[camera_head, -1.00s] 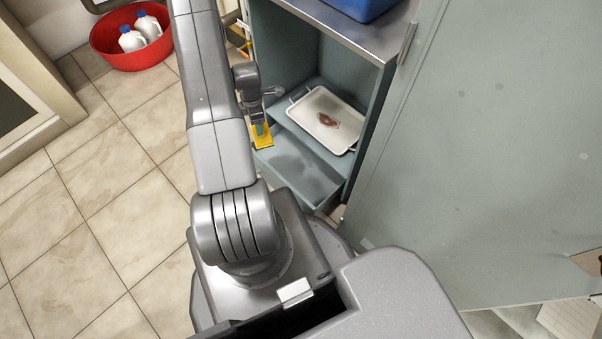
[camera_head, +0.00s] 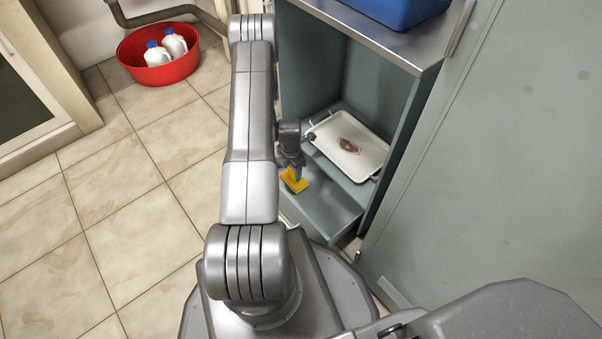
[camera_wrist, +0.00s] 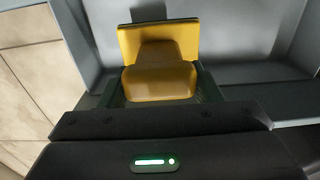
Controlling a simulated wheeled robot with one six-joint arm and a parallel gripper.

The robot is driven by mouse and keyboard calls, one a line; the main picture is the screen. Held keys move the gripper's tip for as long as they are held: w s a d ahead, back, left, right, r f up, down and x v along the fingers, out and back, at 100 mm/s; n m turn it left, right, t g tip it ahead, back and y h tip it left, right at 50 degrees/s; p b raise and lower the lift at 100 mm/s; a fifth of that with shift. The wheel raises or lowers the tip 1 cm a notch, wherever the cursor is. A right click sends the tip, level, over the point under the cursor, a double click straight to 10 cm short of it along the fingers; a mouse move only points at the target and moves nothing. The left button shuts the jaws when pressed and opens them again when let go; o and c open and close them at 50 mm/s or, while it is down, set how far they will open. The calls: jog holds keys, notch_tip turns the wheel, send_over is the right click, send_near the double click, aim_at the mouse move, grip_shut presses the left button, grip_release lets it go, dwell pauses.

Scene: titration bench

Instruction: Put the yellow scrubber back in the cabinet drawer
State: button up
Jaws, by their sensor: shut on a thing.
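The yellow scrubber (camera_head: 295,183) is a flat yellow block with a raised handle. My gripper (camera_head: 293,168) is shut on it and holds it at the left part of the open cabinet drawer (camera_head: 330,208). In the wrist view, the scrubber (camera_wrist: 160,80) sits between my fingers, with its flat part toward the drawer (camera_wrist: 245,80). The grey drawer floor and walls show around and beyond it. I cannot tell whether the scrubber touches the drawer floor.
A white tray (camera_head: 362,160) with a brown stain lies in the cabinet above the drawer. A blue bin (camera_head: 395,8) stands on the cabinet top. The open cabinet door (camera_head: 480,170) fills the right. A red tub (camera_head: 160,68) with white jugs stands on the tiled floor.

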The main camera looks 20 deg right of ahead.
notch_tip(320, 180, down, 2)
jog(key=shift+f, duration=0.1)
jog(key=d, duration=0.1)
jog(key=w+d+f+b, duration=0.1)
jog(key=d+b, duration=0.1)
jog(key=shift+w+d+f, duration=0.15)
jog(key=shift+d, duration=0.25)
jog(key=shift+f+b, duration=0.45)
jog(key=shift+b, duration=0.25)
jog(key=shift+f, duration=0.2)
